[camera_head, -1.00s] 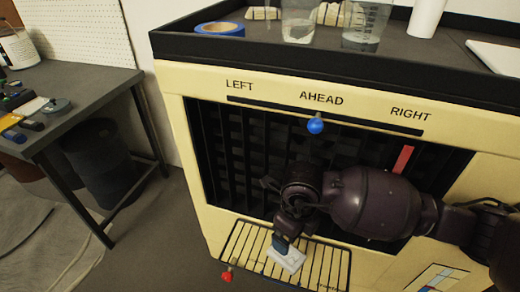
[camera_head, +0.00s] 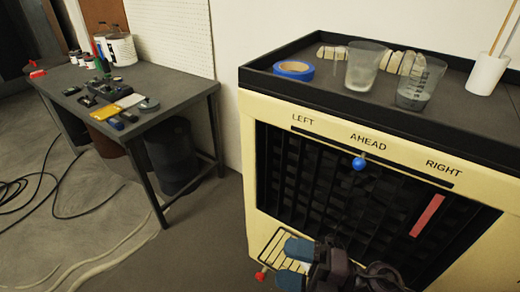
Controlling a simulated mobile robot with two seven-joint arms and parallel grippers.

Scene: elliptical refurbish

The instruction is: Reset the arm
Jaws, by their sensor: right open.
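My right gripper (camera_head: 295,265) is at the bottom of the view, in front of the lower part of the cream cabinet (camera_head: 249,165). Its two blue-tipped fingers are apart, and I see nothing between them. The dark wrist and part of my right arm (camera_head: 350,272) show beside it and run out of the bottom edge. The gripper covers part of the slatted tray (camera_head: 273,250) at the cabinet's foot. My left gripper is not in view.
The cabinet has a dark louvred front, a blue knob (camera_head: 359,164) under "AHEAD" and a red strip (camera_head: 427,215). Its top holds blue tape (camera_head: 294,70), beakers (camera_head: 364,66) and a white cup (camera_head: 487,74). A grey workbench (camera_head: 177,80) with small parts stands left. Floor between them is clear.

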